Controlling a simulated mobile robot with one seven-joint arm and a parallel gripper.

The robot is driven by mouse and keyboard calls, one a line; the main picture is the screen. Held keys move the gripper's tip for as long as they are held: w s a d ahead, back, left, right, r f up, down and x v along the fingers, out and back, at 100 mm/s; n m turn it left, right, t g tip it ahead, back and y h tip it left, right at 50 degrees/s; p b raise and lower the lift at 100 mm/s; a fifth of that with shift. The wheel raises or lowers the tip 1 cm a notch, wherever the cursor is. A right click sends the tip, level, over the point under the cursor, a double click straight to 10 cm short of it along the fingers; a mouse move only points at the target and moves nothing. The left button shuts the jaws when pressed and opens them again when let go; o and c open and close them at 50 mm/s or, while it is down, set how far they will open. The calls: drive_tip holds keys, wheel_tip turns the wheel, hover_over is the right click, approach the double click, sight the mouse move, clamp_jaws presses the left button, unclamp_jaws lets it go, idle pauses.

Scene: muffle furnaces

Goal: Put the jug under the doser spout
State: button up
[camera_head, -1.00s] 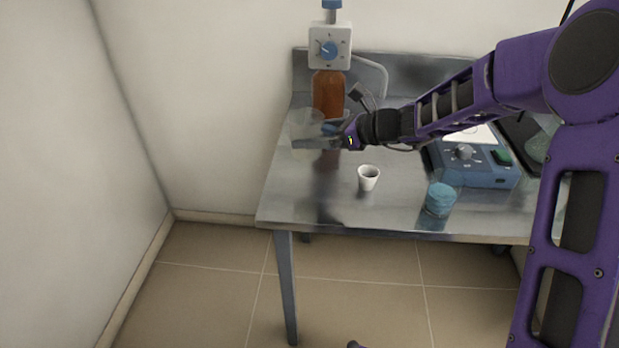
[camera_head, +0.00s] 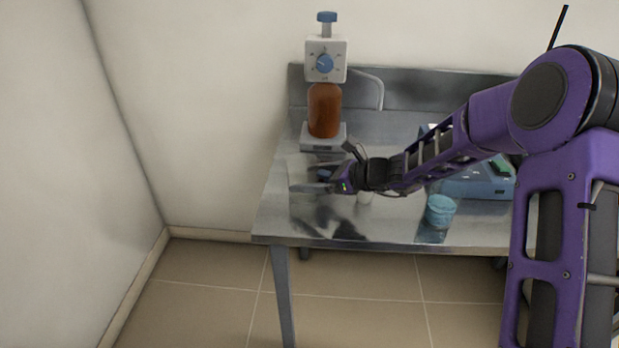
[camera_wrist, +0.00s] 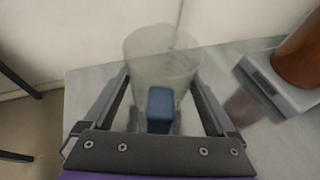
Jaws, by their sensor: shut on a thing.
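The clear, see-through jug (camera_head: 300,172) is in my gripper (camera_head: 322,182), on the left side of the metal table. In the wrist view the jug (camera_wrist: 160,52) sits between the two fingers of my gripper (camera_wrist: 162,80), with its blue handle (camera_wrist: 160,108) toward me. The doser has a white head with a blue dial (camera_head: 326,60) over an amber bottle (camera_head: 324,110) and stands at the table's back left. The jug is in front of the doser, apart from it. The doser's grey base (camera_wrist: 275,84) shows at right in the wrist view.
A blue cup (camera_head: 440,212) stands near the front edge, before a blue instrument (camera_head: 470,184) partly behind my arm. A wall is at left. The metal table (camera_head: 385,228) is clear at front left.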

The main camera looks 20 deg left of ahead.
drive_tip(key=o, duration=1)
drive_tip(key=shift+d+r+p, duration=0.1)
drive_tip(key=shift+r+p, duration=0.15)
drive_tip(key=shift+p, duration=0.1)
drive_tip(key=p+v, duration=0.1)
drive_tip(key=v, duration=1)
drive_tip(key=shift+s+d, duration=0.15)
drive_tip(key=shift+d, duration=0.25)
